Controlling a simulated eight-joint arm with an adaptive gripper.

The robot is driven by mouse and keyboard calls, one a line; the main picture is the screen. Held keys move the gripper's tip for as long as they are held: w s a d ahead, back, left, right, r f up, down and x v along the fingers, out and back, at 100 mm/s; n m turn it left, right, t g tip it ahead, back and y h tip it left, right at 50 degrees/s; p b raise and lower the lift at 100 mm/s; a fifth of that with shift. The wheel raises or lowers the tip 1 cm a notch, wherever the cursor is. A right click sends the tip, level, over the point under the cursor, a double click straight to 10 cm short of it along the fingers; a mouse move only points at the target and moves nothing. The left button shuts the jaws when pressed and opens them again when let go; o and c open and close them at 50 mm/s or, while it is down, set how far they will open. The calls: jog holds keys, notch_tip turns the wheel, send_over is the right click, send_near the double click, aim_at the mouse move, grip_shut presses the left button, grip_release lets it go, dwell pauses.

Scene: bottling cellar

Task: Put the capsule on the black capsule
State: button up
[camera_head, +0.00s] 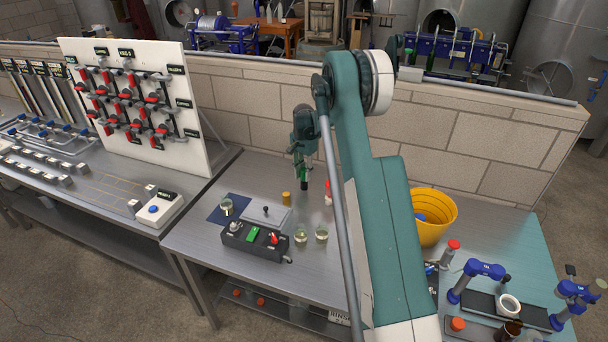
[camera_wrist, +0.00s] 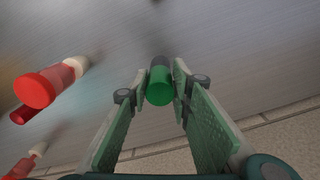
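My gripper (camera_head: 303,176) points down above the back of the steel table. In the wrist view, its green-padded fingers (camera_wrist: 162,80) are closed around a green capsule (camera_wrist: 160,88). A black part (camera_wrist: 160,62) shows just beyond the green end. A dark piece (camera_head: 304,185) also shows below the fingertips in the head view. I cannot tell whether the black part is a separate black capsule under the green one or the same piece, nor whether it touches the table.
Red-and-white pieces (camera_wrist: 36,89) stand close to the left in the wrist view. A yellow-brown cylinder (camera_head: 287,198), glass beakers (camera_head: 321,234) and a control box (camera_head: 255,241) are nearby on the table. A yellow bucket (camera_head: 433,230) stands right of my arm. A block wall (camera_head: 400,120) runs behind.

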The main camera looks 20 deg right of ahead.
aim_at(304, 169)
jog(key=shift+f, duration=0.15)
jog(key=o, duration=0.6)
notch_tip(304, 169, up, 12)
jog(key=shift+r, duration=0.2)
dwell(0.4)
dwell(0.5)
